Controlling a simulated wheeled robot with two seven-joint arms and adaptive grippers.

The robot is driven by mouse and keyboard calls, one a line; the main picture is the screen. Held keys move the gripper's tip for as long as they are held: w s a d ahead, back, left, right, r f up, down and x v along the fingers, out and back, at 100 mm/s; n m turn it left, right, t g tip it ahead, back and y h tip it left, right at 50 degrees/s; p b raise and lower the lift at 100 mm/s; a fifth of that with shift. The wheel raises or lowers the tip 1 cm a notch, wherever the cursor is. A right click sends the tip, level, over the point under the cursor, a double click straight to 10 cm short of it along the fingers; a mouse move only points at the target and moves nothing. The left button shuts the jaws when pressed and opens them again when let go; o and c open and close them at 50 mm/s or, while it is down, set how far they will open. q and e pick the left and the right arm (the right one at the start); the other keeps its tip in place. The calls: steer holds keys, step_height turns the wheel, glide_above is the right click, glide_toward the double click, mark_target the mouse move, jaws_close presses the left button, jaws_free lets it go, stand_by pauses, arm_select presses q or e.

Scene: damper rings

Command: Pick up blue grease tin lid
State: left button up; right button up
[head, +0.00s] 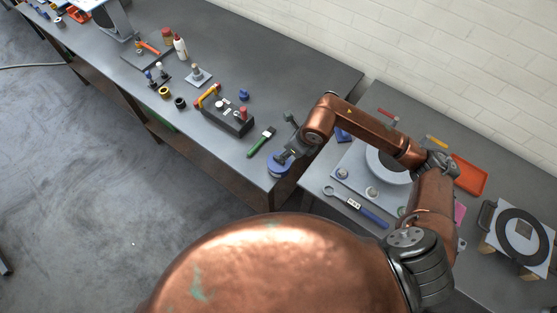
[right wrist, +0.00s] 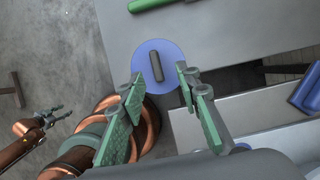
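The blue grease tin lid (head: 277,170) is at the near right corner of the long grey bench. In the right wrist view it is a round blue disc (right wrist: 146,55) with a dark bar-shaped handle (right wrist: 156,67) across its middle. My right gripper (head: 287,157) is over the lid. In the right wrist view its green-padded fingers (right wrist: 158,84) are apart, one to each side of the handle, with nothing between the tips. My left gripper (right wrist: 56,114) shows small at the left of the right wrist view, its fingers apart and empty. It is away from the bench and outside the head view.
A green-handled tool (head: 261,142) lies close to the lid on the bench. A dark block (head: 228,117) with several colored parts stands farther left. The right-hand table holds a light plate (head: 350,165), a blue-handled wrench (head: 366,212) and an orange tray (head: 470,174).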

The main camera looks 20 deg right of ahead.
mark_target(274, 165)
steer(key=x, duration=0.4)
steer(key=shift+s+a+f+p, duration=0.15)
steer(key=shift+a+f+p, duration=0.1)
steer(key=shift+p, duration=0.15)
steer(key=shift+a+f, duration=0.1)
steer(key=shift+f, duration=0.45)
steer(key=shift+c, duration=0.4)
jaws_close()
